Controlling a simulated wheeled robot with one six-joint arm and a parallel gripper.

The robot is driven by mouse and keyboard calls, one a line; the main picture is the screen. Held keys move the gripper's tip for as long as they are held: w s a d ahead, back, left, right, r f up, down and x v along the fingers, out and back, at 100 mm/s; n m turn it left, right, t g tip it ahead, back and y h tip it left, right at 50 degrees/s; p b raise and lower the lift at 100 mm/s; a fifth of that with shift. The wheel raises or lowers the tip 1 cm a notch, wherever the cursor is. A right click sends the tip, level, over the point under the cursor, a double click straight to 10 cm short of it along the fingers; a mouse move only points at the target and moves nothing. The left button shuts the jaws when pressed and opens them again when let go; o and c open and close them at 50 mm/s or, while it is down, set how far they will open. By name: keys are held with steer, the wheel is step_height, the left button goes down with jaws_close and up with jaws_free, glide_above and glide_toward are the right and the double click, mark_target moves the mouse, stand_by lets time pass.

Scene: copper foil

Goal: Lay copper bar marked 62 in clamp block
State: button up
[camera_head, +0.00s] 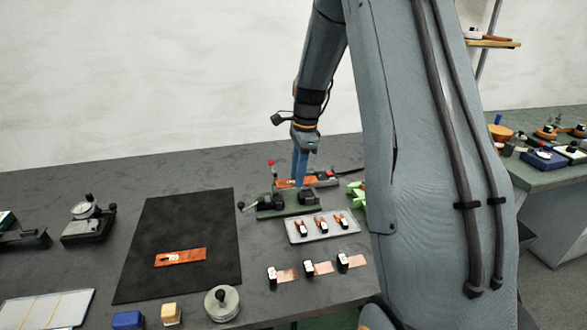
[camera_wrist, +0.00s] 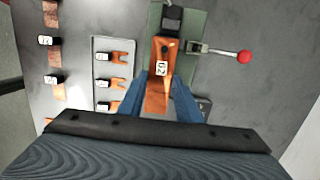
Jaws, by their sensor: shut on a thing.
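The copper bar with a white label that looks like 62 (camera_wrist: 160,92) is between the two blue fingers of my gripper (camera_wrist: 158,80). My gripper is shut on it; in the head view my gripper (camera_head: 300,178) points down behind the green clamp block (camera_head: 272,211). In the wrist view the bar's far end lies over the green clamp block (camera_wrist: 191,27), near a dark jaw piece. Whether the bar touches the block's seat cannot be told. A lever with a red knob (camera_wrist: 244,57) sticks out to the right of the block.
A grey tray (camera_head: 300,238) of small forked copper pieces stands in front of the block. Several copper strips with black ends (camera_head: 285,275) lie nearer. Another labelled copper bar (camera_head: 180,257) lies on a black mat (camera_head: 205,215). A dial gauge (camera_head: 88,215) stands left.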

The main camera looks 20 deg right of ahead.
mark_target(292, 180)
steer(key=shift+w+a+f, duration=0.3)
steer(key=shift+w+a, duration=0.3)
steer(key=shift+f+b, duration=0.95)
steer(key=shift+f, duration=0.45)
steer(key=shift+s+f, duration=0.1)
steer(key=shift+f, duration=1)
stand_by(0.7)
steer(key=o, duration=0.9)
steer(key=shift+r, duration=0.2)
steer(key=shift+r+p, duration=1.15)
steer(key=shift+r, duration=0.2)
